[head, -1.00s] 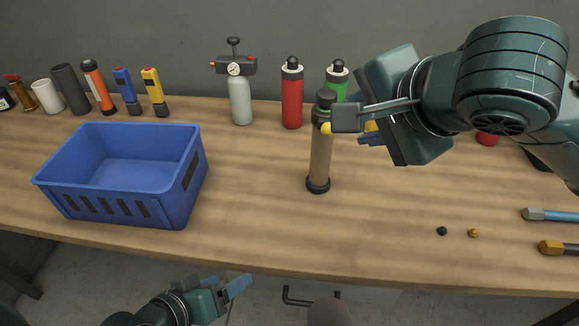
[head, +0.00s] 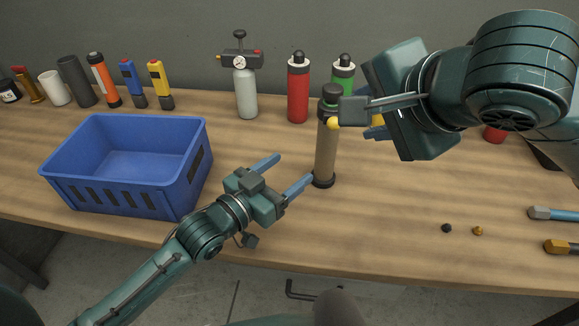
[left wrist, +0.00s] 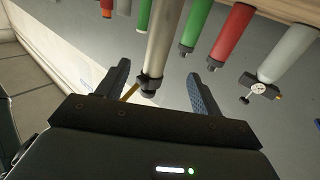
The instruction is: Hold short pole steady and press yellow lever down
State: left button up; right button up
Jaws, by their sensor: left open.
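The short pole (head: 326,150), a tan upright tube with dark base and cap, stands on the bench. The yellow lever (head: 333,124) shows as a rounded yellow end just below the cap; the rest is hidden behind my right gripper. My left gripper (head: 290,170) is open and empty, left of the pole's lower part, fingers pointing towards it. In the left wrist view the pole (left wrist: 161,42) appears between its fingers, with the yellow lever (left wrist: 130,92) slanting from the cap. My right gripper (head: 368,119) is at the lever's height by the cap; its jaws are partly hidden.
A blue crate (head: 125,190) stands at left. A red bottle (head: 298,92), a green bottle (head: 343,78) and a grey gauge cylinder (head: 246,95) stand behind the pole. Two small knobs (head: 447,228) lie at right. The bench front is mostly clear.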

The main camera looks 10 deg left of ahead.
aim_at(320, 146)
pick_arm(q)
jog(key=x, duration=1.3)
jog(key=shift+w+d, duration=0.1)
jog(key=shift+w, duration=0.05)
jog(key=c, duration=1.3)
pick_arm(e)
jog(key=shift+c, duration=0.2)
grip_shut()
dwell(0.3)
